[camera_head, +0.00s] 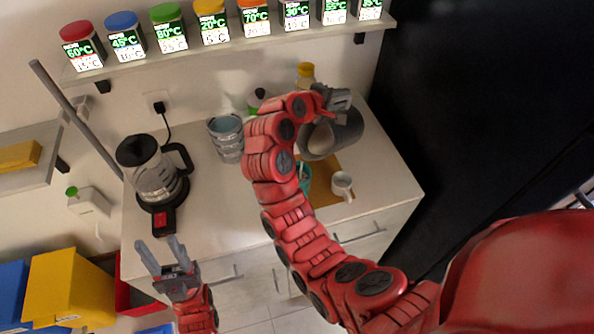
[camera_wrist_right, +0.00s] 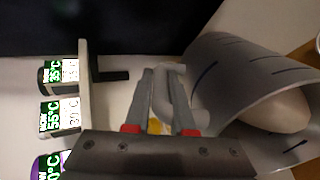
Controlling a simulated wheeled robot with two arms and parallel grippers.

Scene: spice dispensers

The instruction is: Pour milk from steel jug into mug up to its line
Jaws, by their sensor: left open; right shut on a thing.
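The steel jug (camera_head: 348,132) is at the right end of the counter, its wide mouth turned toward the lower left of the head view. My right gripper (camera_head: 332,98) is shut on its handle (camera_wrist_right: 185,95). In the right wrist view the jug (camera_wrist_right: 225,65) shows dark marks on its wall and pale milk (camera_wrist_right: 275,110) inside. A white mug (camera_head: 342,182) stands below the jug in the head view, on the orange-brown board (camera_head: 322,172). A line on it cannot be made out. My left gripper (camera_head: 165,262) is open and empty near the counter's front left.
A teal cup (camera_head: 304,182) is partly hidden behind my right arm. A glass coffee pot (camera_head: 154,170) stands at the left, stacked glasses (camera_head: 227,136) in the middle. A yellow-lidded jar (camera_head: 305,72) is at the back. A shelf (camera_head: 230,46) holds several spice dispensers above.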

